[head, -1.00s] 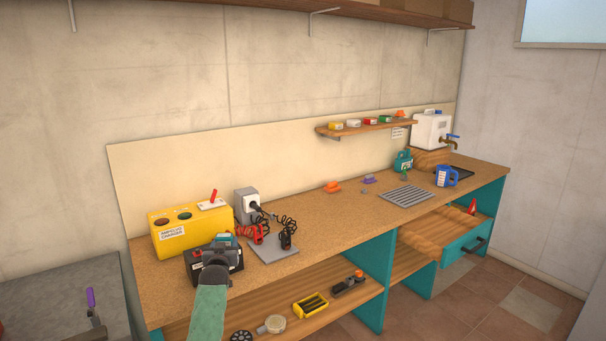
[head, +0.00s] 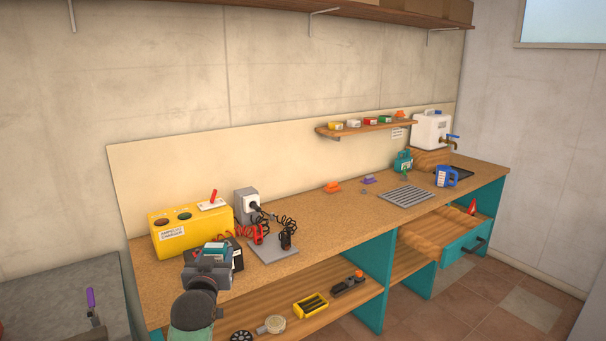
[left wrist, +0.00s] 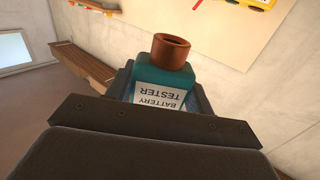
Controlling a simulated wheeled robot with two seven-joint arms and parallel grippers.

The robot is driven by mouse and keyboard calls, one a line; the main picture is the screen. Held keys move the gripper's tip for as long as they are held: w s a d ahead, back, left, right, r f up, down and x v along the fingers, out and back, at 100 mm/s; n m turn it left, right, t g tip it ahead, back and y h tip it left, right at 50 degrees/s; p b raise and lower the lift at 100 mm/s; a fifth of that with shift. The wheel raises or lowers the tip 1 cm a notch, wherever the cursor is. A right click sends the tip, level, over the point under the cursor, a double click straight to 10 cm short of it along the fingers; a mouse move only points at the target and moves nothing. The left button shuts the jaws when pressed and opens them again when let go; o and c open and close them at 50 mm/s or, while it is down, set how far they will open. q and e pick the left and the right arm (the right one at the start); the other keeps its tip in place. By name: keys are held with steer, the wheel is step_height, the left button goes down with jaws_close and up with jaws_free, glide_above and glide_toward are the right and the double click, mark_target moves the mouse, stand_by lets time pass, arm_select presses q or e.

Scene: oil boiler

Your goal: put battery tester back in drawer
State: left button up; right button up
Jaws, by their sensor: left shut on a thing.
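My left gripper (head: 208,262) is shut on the battery tester (head: 215,249), a small teal block, above the front left part of the workbench. In the left wrist view the battery tester (left wrist: 165,82) sits between the fingers. Its white label reads upside down, and a copper-coloured ring stands on it. The gripper's dark body hides part of it. The drawer (head: 465,238), with a teal front and dark handle, stands open at the right end of the workbench (head: 330,215). A red pointed thing shows in it. My right gripper is not in view.
A black box (head: 238,256) is just behind the gripper, partly hidden. A yellow charger (head: 180,235) and a grey stand with red and black coiled leads (head: 272,248) are close by. A teal can (head: 403,160), metal grate (head: 405,196) and blue jug (head: 446,176) stand farther right.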

arm_select(q)
steer(key=s+d+f, duration=0.1)
steer(key=s+f, duration=1.4)
steer(key=f, duration=0.4)
steer(key=shift+s+d+f, duration=0.25)
steer(key=shift+d+f, duration=0.05)
